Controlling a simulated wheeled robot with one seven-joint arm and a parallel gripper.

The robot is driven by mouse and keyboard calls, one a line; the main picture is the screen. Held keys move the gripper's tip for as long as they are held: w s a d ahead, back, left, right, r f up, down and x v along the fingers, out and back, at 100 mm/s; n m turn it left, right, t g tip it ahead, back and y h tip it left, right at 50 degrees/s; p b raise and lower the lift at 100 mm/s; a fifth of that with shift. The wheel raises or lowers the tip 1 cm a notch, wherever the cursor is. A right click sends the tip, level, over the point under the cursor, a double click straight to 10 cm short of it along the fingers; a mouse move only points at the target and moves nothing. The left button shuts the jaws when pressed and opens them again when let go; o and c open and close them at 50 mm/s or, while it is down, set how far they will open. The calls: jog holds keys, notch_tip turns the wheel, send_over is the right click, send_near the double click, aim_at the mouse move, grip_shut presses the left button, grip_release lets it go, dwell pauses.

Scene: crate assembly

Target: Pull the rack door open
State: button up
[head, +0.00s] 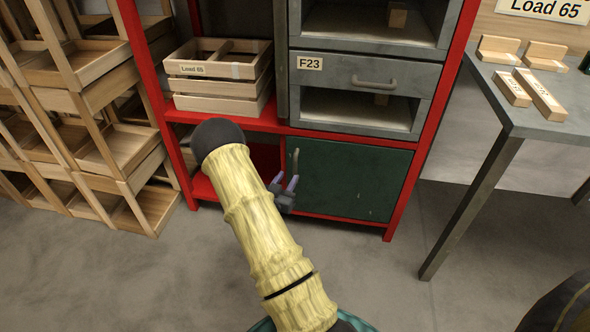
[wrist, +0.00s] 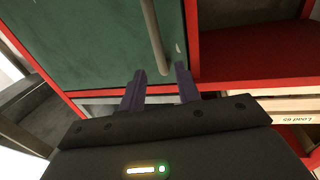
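The rack door (head: 350,182) is a dark green panel in the lower right of the red rack and looks closed. Its grey vertical bar handle (head: 295,160) is near the door's left edge. My gripper (head: 286,180) is in front of the door, at the lower end of the handle. In the wrist view the door (wrist: 90,40) fills the upper left, and the handle (wrist: 153,38) ends in the gap between my two purple fingertips (wrist: 161,72). The fingers are apart and grip nothing. I cannot tell whether the handle lies between them in depth.
A wooden crate (head: 218,87) stands on the rack shelf, left of a grey drawer unit (head: 365,77). An open red compartment (head: 262,158) is left of the door. A grey table (head: 535,122) with wooden pieces stands at right. Wooden racks (head: 85,120) stand at left. Floor before the door is clear.

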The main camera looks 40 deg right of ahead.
aim_at(294, 167)
jog(key=b+x, duration=0.2)
jog(key=x, duration=0.5)
jog(key=shift+f+b, duration=0.15)
jog(key=shift+b, duration=0.15)
jog(key=shift+w+d, duration=0.2)
jog(key=shift+d, duration=0.1)
grip_shut()
